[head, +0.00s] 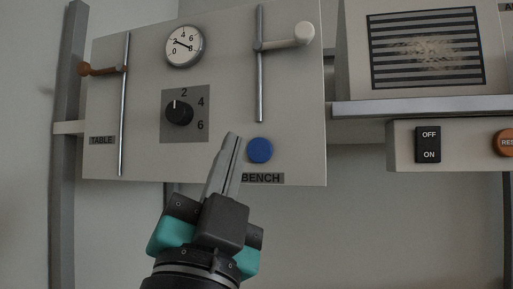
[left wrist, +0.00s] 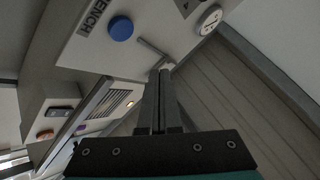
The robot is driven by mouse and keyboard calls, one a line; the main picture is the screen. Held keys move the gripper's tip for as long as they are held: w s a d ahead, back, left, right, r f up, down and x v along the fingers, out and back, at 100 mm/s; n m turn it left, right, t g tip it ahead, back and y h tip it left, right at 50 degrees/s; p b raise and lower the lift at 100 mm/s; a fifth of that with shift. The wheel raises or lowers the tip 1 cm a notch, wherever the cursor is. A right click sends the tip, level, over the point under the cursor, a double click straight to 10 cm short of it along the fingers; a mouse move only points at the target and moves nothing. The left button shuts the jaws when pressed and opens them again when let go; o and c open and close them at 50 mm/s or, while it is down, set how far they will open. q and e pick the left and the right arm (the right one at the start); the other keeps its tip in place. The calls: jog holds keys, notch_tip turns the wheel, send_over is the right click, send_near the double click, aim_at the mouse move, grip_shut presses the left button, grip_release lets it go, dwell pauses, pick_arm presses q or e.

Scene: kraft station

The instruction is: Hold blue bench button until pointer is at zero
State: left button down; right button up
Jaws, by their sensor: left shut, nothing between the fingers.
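The round blue button (head: 260,150) is on the pale panel (head: 225,60), just above the BENCH label (head: 263,178). It also shows in the left wrist view (left wrist: 121,28), uncovered. The dial (head: 184,46) with its black pointer is at the top of the panel; the pointer lies across the face, and which end reads is hard to tell. My left gripper (head: 232,136) is shut and empty, its fingertips just left of the blue button in the head view. Whether the tips touch the panel cannot be told. My right gripper is not in view.
A black knob (head: 179,112) marked 2, 4, 6 sits left of the fingertips. A brown-handled lever (head: 100,70) and a white-handled lever (head: 287,39) run in slots. An OFF/ON switch (head: 428,145), an orange button (head: 505,142) and a grille (head: 425,48) are at right.

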aim_at(250, 158)
pick_arm(q)
jog(key=shift+w+d+b, duration=0.15)
jog(key=shift+w+d, duration=0.2)
jog(key=shift+w, duration=0.75)
jog(key=shift+w+d+b, duration=0.2)
jog(key=shift+w+d, duration=0.15)
jog(key=shift+w, duration=0.8)
jog(key=shift+w+d+b, duration=0.15)
jog(key=shift+w+d, duration=0.2)
jog(key=shift+w, duration=0.75)
jog(key=shift+w, duration=0.15)
jog(key=shift+w+d, duration=0.15)
jog(key=shift+w, duration=0.1)
jog(key=shift+w+d, duration=0.15)
jog(key=shift+w, duration=0.25)
dwell(0.4)
jog(key=shift+s, duration=0.1)
jog(key=shift+s+a, duration=0.25)
jog(key=shift+s, duration=0.4)
jog(key=shift+s+a+p, duration=0.2)
jog(key=shift+s+a, duration=0.05)
jog(key=shift+s, duration=0.55)
jog(key=shift+s+a+p, duration=0.25)
jog(key=shift+s+a, duration=0.05)
jog(key=shift+s, duration=0.5)
jog(key=shift+s+a+p, duration=0.2)
jog(key=shift+s+a, duration=0.05)
jog(key=shift+s, duration=0.55)
